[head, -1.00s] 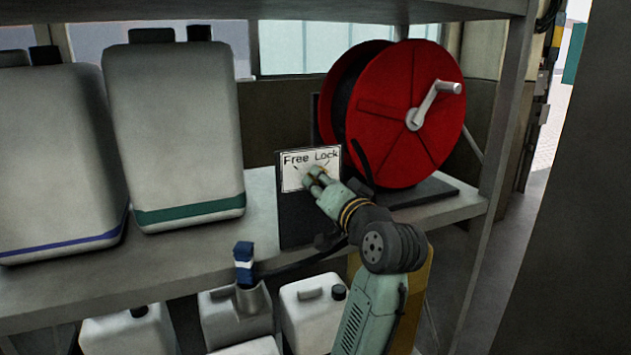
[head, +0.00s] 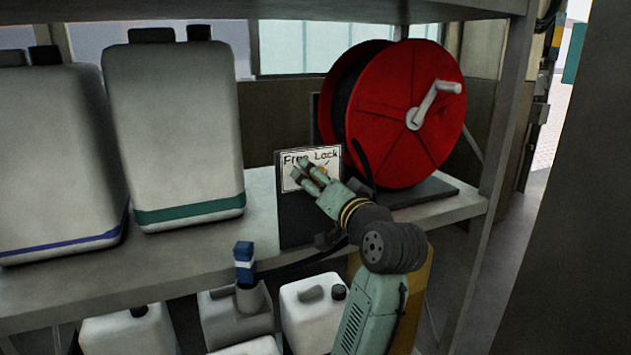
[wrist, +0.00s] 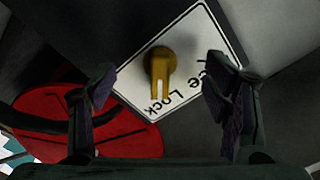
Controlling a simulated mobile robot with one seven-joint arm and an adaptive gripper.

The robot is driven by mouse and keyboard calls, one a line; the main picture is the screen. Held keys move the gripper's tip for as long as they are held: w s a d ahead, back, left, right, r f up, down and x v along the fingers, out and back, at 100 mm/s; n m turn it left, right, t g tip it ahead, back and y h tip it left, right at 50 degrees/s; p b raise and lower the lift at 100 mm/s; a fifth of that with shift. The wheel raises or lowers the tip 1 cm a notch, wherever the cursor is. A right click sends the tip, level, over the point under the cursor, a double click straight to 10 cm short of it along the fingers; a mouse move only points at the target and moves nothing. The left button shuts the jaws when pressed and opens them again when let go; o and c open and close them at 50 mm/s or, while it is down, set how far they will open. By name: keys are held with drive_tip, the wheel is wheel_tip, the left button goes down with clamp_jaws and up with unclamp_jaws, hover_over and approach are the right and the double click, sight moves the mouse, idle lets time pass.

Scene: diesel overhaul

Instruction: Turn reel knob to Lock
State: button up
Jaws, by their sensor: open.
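The yellow reel knob (wrist: 160,65) sits on a white label plate (wrist: 215,30) that reads Free and Lock. The knob's white-marked pointer end lies at the word Lock in the wrist view. In the head view, the plate (head: 290,184) stands on a dark panel at the shelf front, and the knob is mostly hidden by my gripper (head: 316,175). My gripper (wrist: 160,95) is open, with one finger on each side of the knob and a visible gap to both.
The red hose reel (head: 400,120) with its crank (head: 433,105) stands behind the panel. Large grey canisters (head: 175,130) stand left on the shelf (head: 200,262). White jugs (head: 312,315) and a blue-capped container (head: 244,262) stand below. A shelf post (head: 500,120) rises at right.

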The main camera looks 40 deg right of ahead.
drive_tip(key=v, duration=0.7)
idle(0.3)
idle(0.3)
